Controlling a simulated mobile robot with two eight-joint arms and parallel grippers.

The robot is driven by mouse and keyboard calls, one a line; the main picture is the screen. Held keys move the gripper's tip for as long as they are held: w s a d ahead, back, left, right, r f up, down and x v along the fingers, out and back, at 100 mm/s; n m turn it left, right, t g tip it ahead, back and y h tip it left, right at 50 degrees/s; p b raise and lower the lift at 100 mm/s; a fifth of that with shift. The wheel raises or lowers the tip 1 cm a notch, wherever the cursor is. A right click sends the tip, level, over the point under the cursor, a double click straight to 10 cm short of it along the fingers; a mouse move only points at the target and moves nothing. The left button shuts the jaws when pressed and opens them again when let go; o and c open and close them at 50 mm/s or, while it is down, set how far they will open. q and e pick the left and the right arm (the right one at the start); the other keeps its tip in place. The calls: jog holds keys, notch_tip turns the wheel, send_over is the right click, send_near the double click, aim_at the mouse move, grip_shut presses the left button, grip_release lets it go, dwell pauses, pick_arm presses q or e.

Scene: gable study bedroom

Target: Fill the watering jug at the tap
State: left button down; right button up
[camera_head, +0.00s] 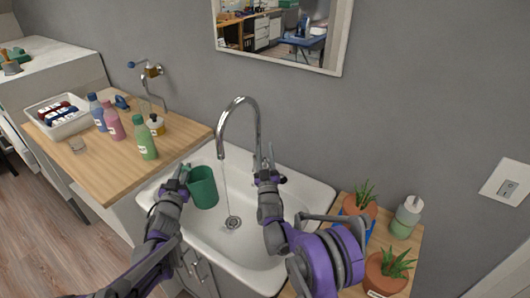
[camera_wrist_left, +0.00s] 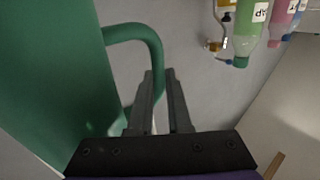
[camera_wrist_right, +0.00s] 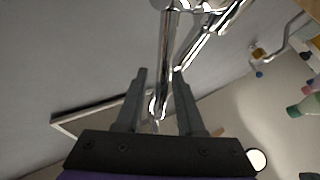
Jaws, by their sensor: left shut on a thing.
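The green watering jug (camera_head: 203,187) is upright over the left part of the white sink (camera_head: 265,262). My left gripper (camera_head: 183,172) is shut on its handle, which shows between the fingers in the left wrist view (camera_wrist_left: 157,70). The chrome tap (camera_head: 237,103) arches over the sink. A thin, faint stream of water appears to fall from its spout towards the drain (camera_head: 233,222), to the right of the jug. My right gripper (camera_head: 268,176) is at the tap's lever. In the right wrist view its fingers are apart, with the chrome lever (camera_wrist_right: 160,100) between them; contact is unclear. The jug's inside is too dark to read.
A wooden counter at left (camera_head: 95,175) holds several bottles, including a green one (camera_head: 146,142), and a white tray (camera_head: 72,128). Potted plants (camera_head: 385,272) and a soap dispenser (camera_head: 405,218) stand right of the sink. A mirror (camera_head: 285,35) hangs above.

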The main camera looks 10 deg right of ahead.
dwell(0.3)
jog(key=shift+s+f, duration=0.15)
jog(key=shift+s, duration=0.15)
jog(key=s, duration=0.4)
jog(key=s+a, duration=0.1)
jog(key=s, duration=0.7)
jog(key=shift+s+a+f, duration=0.1)
jog(key=shift+s+a, duration=0.1)
jog(key=shift+a, duration=0.05)
pick_arm(q)
jog(key=w+d, duration=0.3)
jog(key=d, duration=0.3)
jog(key=shift+d, duration=0.3)
jog(key=shift+w, duration=0.1)
